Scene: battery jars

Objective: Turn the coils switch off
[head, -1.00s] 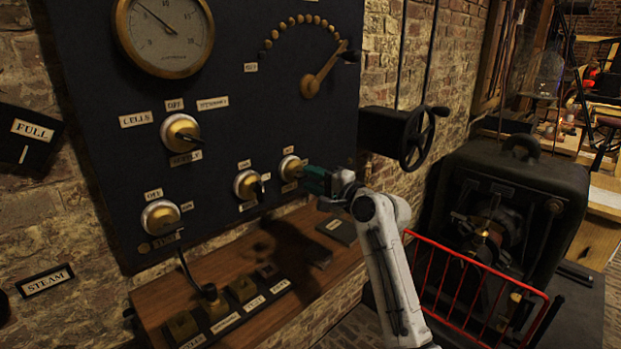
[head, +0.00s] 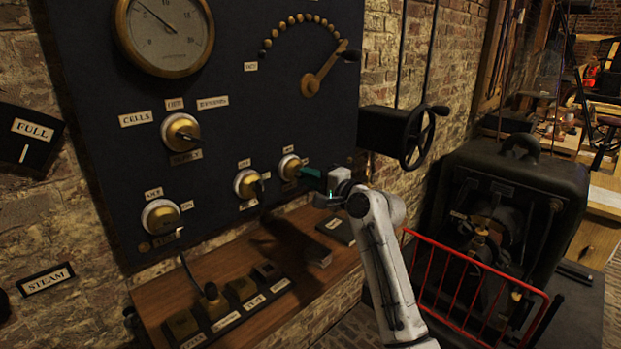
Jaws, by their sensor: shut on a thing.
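My gripper (head: 303,172), with teal fingers, is at the right-hand rotary switch (head: 288,166) on the dark panel. Its fingers are shut on the switch's handle, which they mostly hide. The switch has a brass knob on a white round base and small cream labels around it, too small to read, so I cannot tell for sure that it is the coils switch. A similar switch (head: 247,184) with a dark handle sits just to its left.
The panel (head: 240,110) also carries a supply switch (head: 181,131), a lower-left switch (head: 160,215), a gauge (head: 165,35) and a brass lever (head: 322,70). A wooden shelf (head: 290,285) juts out below. A handwheel (head: 416,137) and red railing (head: 470,268) stand right.

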